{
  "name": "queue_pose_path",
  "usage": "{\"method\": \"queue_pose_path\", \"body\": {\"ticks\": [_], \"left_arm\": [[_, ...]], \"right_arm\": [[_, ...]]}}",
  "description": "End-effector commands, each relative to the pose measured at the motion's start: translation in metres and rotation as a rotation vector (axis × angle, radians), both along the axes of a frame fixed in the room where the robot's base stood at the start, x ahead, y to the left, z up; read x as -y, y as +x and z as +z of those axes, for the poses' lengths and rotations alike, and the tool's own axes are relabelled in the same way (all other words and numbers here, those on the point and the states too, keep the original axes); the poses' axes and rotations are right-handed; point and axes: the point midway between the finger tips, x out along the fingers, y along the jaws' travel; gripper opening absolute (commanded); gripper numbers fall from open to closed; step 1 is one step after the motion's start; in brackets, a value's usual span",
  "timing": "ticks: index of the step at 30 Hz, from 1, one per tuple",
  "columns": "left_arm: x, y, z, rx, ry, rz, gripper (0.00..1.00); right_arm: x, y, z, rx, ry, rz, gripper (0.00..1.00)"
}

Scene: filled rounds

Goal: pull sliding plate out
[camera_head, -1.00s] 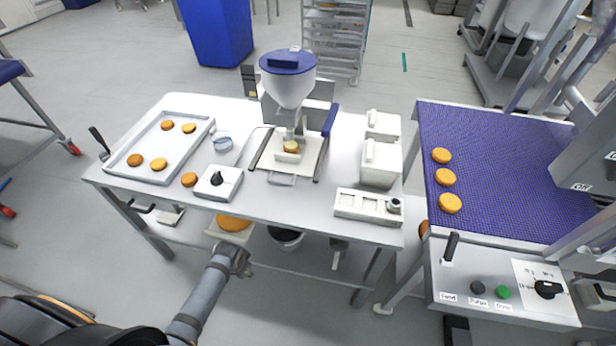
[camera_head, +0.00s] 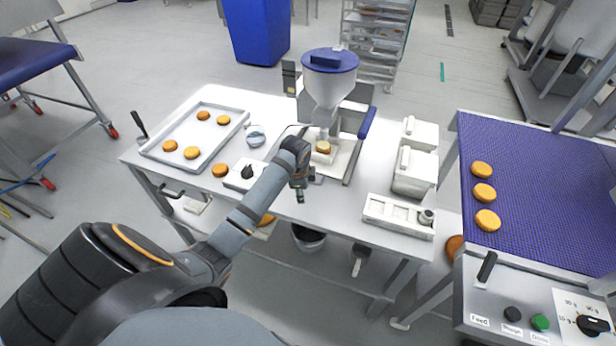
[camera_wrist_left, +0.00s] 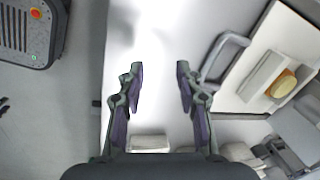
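The sliding plate (camera_head: 343,158) is a pale plate under the filling machine's hopper (camera_head: 326,90), with a filled round (camera_head: 322,147) on a small holder on it. In the left wrist view the plate (camera_wrist_left: 251,78) is at the right, with its round (camera_wrist_left: 283,83) and a grey loop handle (camera_wrist_left: 222,57) on its near edge. My left gripper (camera_head: 300,192) is above the table's front part, just before the plate; its arm hides part of the plate and handle. In the wrist view the gripper (camera_wrist_left: 159,67) is open and empty, with the handle outside and to the right of its fingers.
A tray (camera_head: 206,158) with several rounds is at the left. A knob box (camera_head: 240,178) and a loose round (camera_head: 220,171) lie left of my gripper. A white slotted box (camera_head: 385,217) is at the right front. A blue conveyor (camera_head: 540,180) stands further right.

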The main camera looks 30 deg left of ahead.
Motion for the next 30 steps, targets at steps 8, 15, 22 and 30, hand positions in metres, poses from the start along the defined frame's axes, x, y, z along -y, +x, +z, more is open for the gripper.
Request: {"method": "queue_pose_path", "body": {"ticks": [8,15,22,30], "left_arm": [[-0.044,0.056,0.061,-0.037,0.024,-0.279,0.35],[-0.048,0.060,0.064,-0.044,0.023,-0.316,0.35],[-0.049,0.066,0.025,-0.046,0.020,-0.315,0.35],[-0.050,0.075,-0.024,-0.044,0.021,-0.315,0.35]], "right_arm": [[0.000,-0.001,-0.002,-0.002,0.000,0.000,0.40],[-0.003,-0.002,-0.001,-0.003,0.004,-0.001,0.40],[-0.006,-0.003,0.003,-0.005,0.007,-0.003,0.40],[-0.006,-0.003,0.003,-0.005,0.007,-0.003,0.40]]}}
